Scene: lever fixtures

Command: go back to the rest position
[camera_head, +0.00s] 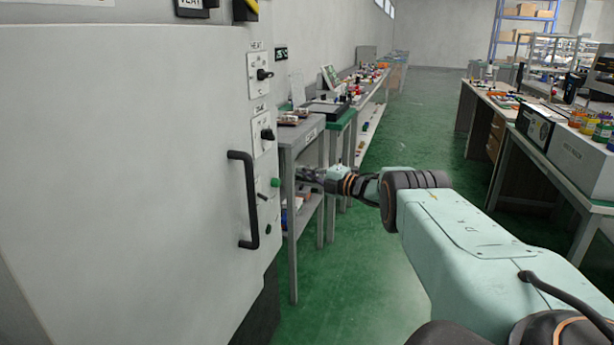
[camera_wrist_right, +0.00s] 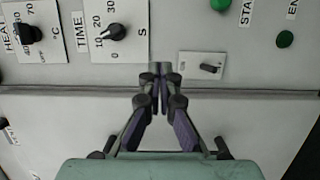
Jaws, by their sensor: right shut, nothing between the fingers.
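My right arm reaches forward from the lower right in the head view. Its right gripper (camera_head: 308,174) is beside the front of a large grey machine (camera_head: 120,190). In the right wrist view the right gripper (camera_wrist_right: 160,70) has its fingertips together, with nothing between them. The fingers are in front of the machine's panel, just left of a small white plate with a dark lever (camera_wrist_right: 209,68). I cannot tell whether the fingertips touch the panel. My left gripper is not in view.
The panel has a HEAT knob (camera_wrist_right: 30,33), a TIME knob (camera_wrist_right: 115,31) and a green button (camera_wrist_right: 285,39). A black door handle (camera_head: 246,200) sticks out from the machine. Workbenches line both sides. The green aisle floor (camera_head: 420,120) between them is clear.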

